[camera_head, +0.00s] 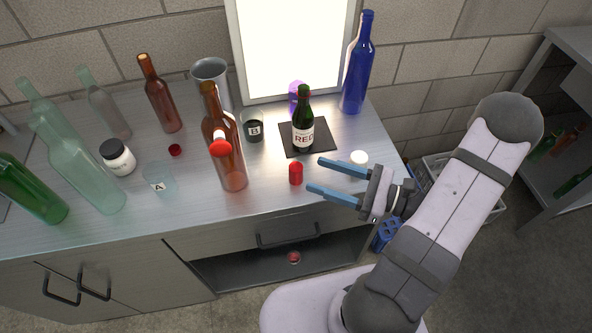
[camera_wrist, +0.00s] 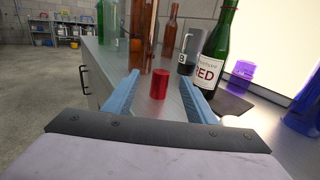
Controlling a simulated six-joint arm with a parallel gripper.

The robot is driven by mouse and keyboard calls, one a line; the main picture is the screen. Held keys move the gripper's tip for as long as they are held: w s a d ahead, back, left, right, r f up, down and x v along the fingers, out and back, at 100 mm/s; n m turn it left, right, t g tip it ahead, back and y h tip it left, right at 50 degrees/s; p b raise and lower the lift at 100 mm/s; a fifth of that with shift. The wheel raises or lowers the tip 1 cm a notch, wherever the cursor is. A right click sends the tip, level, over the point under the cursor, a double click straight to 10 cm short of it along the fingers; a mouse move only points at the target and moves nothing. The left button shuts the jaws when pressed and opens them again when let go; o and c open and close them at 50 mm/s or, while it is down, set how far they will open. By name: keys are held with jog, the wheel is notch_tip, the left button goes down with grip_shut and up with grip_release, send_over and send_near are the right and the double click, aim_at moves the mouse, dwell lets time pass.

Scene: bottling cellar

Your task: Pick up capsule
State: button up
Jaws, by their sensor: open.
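The capsule is a small red cylinder (camera_head: 296,173) standing upright near the front edge of the steel counter. In the wrist view the red capsule (camera_wrist: 159,84) stands between and just beyond the tips of my open blue fingers. My gripper (camera_head: 314,175) is open and empty to the right of the capsule, its two fingers pointing left toward it. The gripper's fingers also show in the wrist view (camera_wrist: 160,82). No contact between fingers and capsule is visible.
A green bottle labelled RED (camera_head: 303,135) stands on a black mat (camera_head: 323,148) behind the capsule. A brown bottle (camera_head: 228,160) stands to its left, with a red ball-like thing in front. A white round thing (camera_head: 359,157) lies behind my gripper. The counter's front edge is close.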

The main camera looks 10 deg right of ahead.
aim_at(302, 170)
jog(key=shift+p+x, duration=0.6)
jog(key=shift+x, duration=2.4)
jog(key=shift+w+f+p+x, duration=0.15)
jog(key=shift+p+x, duration=0.25)
jog(key=shift+x, duration=1.1)
jog(key=shift+w+f+p+x, duration=0.15)
jog(key=shift+p+x, duration=0.2)
jog(key=shift+x, duration=1.2)
jog(key=shift+d, duration=0.2)
jog(key=shift+s, duration=0.1)
jog(key=c, duration=0.7)
